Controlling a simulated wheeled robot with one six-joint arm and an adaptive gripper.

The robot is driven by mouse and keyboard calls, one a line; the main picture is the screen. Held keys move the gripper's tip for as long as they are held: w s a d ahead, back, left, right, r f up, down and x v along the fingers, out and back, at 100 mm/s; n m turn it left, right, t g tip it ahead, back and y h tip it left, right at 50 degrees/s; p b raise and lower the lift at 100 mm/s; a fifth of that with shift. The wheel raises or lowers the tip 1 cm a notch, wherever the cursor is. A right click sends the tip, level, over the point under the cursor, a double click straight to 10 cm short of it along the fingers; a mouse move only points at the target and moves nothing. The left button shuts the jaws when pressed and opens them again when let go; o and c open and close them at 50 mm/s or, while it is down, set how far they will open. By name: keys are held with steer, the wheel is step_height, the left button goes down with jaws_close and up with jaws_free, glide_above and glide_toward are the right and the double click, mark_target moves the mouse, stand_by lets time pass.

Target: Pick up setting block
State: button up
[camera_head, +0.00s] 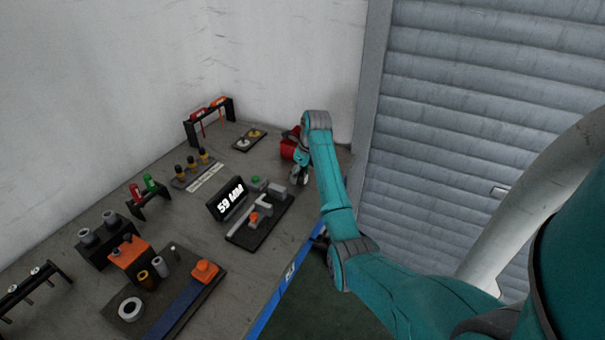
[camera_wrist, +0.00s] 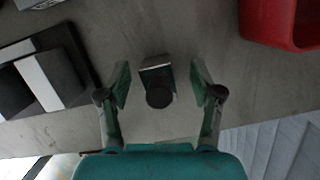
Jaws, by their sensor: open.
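In the wrist view a small block, which looks like the setting block (camera_wrist: 156,64), stands on the grey bench top. It has a shiny metal body and a dark round knob on the side towards me. My gripper (camera_wrist: 161,88) is open, with one finger on each side of the block and a visible gap to each. Nothing is held. In the head view my gripper (camera_head: 300,176) is low over the bench, right of the measuring fixture (camera_head: 245,238). I cannot make out the block there; the gripper seems to cover it.
A red bin (camera_head: 288,149) stands just behind my gripper; it also shows at the wrist view's upper right (camera_wrist: 284,28). Tool racks and other fixtures fill the bench to the left. The blue bench edge (camera_head: 284,286) is near.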

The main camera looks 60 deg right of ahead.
steer(key=shift+w+a+f, duration=0.1)
steer(key=shift+w+f, duration=0.05)
steer(key=shift+f, duration=0.35)
jaws_close()
